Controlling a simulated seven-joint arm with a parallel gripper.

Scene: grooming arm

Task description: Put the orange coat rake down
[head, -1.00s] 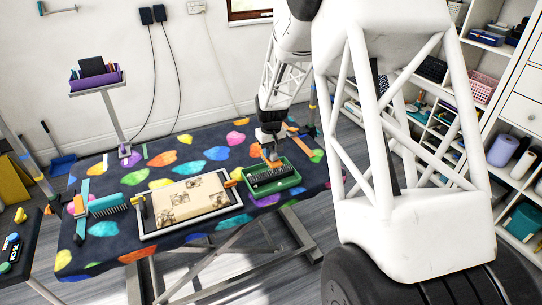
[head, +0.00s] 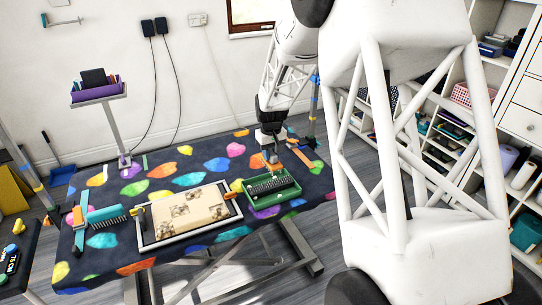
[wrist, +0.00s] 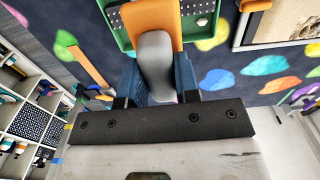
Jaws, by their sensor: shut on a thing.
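The orange coat rake (wrist: 152,18) is in my gripper (wrist: 157,82). Its grey handle part lies between the two blue fingers in the wrist view, and its orange part reaches away over the green tray (wrist: 114,30). In the head view my gripper (head: 270,154) points down at the back of the green tray (head: 292,194) on the right part of the table. A little of the rake's orange (head: 275,167) shows below the fingers. A dark toothed or studded piece (head: 268,185) lies in the tray area; whether the rake touches the tray is unclear.
The dark table cover (head: 115,243) has coloured patches. A white-framed panel (head: 143,241) lies left of the tray. A teal comb-like tool (head: 105,213) lies at the left end. An orange strip (head: 300,155) lies behind the tray. Shelves stand at the right.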

